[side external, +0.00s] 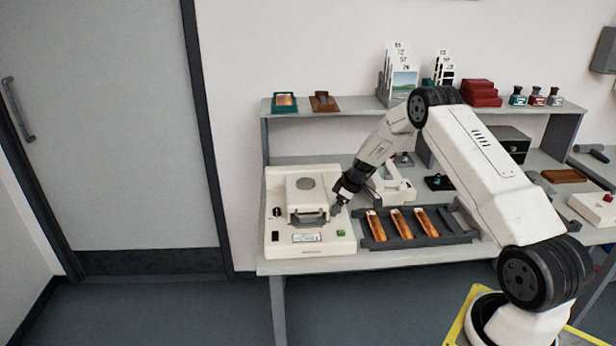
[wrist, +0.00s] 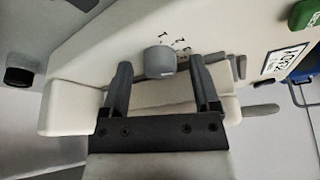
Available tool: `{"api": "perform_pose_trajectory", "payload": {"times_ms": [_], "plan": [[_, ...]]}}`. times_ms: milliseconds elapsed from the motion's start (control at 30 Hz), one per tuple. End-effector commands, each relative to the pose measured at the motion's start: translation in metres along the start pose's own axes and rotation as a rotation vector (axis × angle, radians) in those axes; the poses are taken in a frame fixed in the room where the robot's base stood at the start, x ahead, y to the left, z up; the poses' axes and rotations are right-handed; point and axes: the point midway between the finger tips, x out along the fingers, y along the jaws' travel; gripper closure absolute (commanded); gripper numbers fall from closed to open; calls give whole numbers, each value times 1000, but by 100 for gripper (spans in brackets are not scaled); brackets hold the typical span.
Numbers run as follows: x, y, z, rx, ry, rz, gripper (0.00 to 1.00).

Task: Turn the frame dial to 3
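The cream printer (side external: 284,246) stands at the left end of the bench. My gripper (wrist: 161,68) is open, with one dark finger on each side of the dial and a visible gap to each. How near the tips are to the panel is hard to tell. In the side view, my gripper (side external: 337,208) is at the right front of the printer and the dial cannot be made out there.
The printer also carries a green button (side external: 341,233), a black knob (side external: 277,212) and a label plate (side external: 306,238). Right of it lies a dark rack (side external: 376,244) with several orange strips. A shelf (side external: 350,106) with small items runs behind. The floor in front is clear.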

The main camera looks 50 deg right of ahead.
Motion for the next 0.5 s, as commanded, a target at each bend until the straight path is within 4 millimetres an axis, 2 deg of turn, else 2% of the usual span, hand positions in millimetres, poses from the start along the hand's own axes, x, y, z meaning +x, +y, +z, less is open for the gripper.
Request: {"api": "perform_pose_trajectory", "payload": {"times_ms": [267,500], "plan": [[-2,0,0,0,0,0,21],[-16,1,0,0,1,1,21]]}}
